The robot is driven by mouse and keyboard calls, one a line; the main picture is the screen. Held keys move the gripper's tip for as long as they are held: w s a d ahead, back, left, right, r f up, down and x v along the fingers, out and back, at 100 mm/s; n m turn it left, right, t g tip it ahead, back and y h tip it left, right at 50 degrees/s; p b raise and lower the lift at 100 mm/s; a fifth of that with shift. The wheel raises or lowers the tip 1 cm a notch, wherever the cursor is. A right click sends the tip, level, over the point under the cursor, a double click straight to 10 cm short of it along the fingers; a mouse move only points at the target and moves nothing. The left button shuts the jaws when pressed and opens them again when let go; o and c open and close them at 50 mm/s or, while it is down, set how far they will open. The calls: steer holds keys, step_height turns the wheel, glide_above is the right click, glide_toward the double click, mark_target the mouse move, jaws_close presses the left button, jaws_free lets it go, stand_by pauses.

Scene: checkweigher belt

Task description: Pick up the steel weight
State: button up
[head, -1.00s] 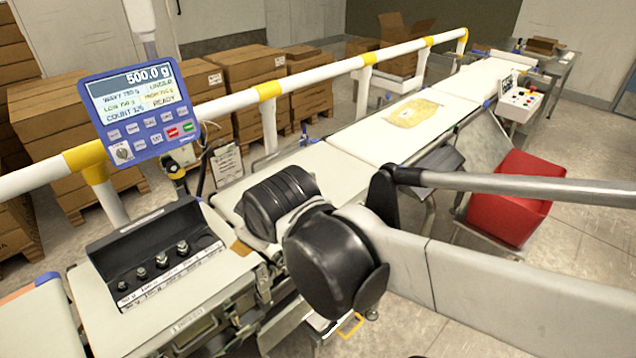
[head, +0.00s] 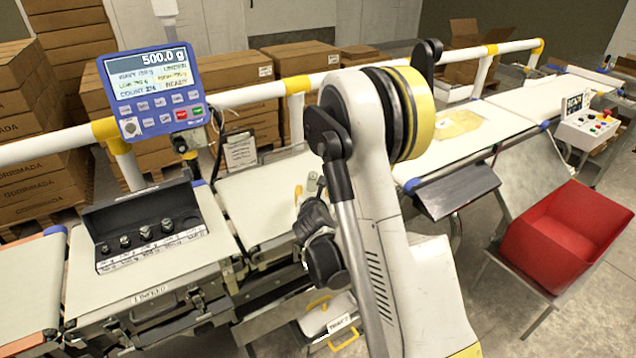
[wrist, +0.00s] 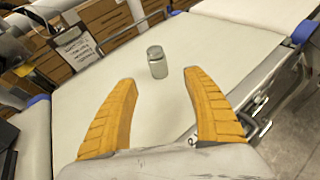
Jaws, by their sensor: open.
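The steel weight (wrist: 157,62) is a small shiny cylinder with a narrower top. It stands upright on the pale weighing belt (wrist: 110,95). In the head view the weight (head: 312,184) shows just left of my arm. My gripper (wrist: 159,77) is open and empty, its two orange-yellow fingers spread. In the wrist view the weight appears between and slightly beyond the fingertips, with clear gaps on both sides. I see no contact. In the head view my arm hides most of the gripper.
An open black case (head: 140,215) with several smaller weights sits on the left. A blue display (head: 152,90) reading 500.0 g is mounted at a white rail (head: 245,97). A yellow package (head: 455,124) lies on the far belt. A red bin (head: 565,235) stands right.

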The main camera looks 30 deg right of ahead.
mark_target(312, 184)
steer(key=b+x, duration=0.1)
steer(key=x, duration=0.2)
steer(key=b+x, duration=0.1)
steer(key=x, duration=0.2)
steer(key=b+x, duration=0.1)
steer(key=x, duration=0.2)
steer(key=shift+w+a+f, duration=0.1)
steer(key=shift+w+f, duration=0.2)
steer(key=shift+w, duration=0.4)
steer(key=shift+c, duration=0.2)
jaws_close()
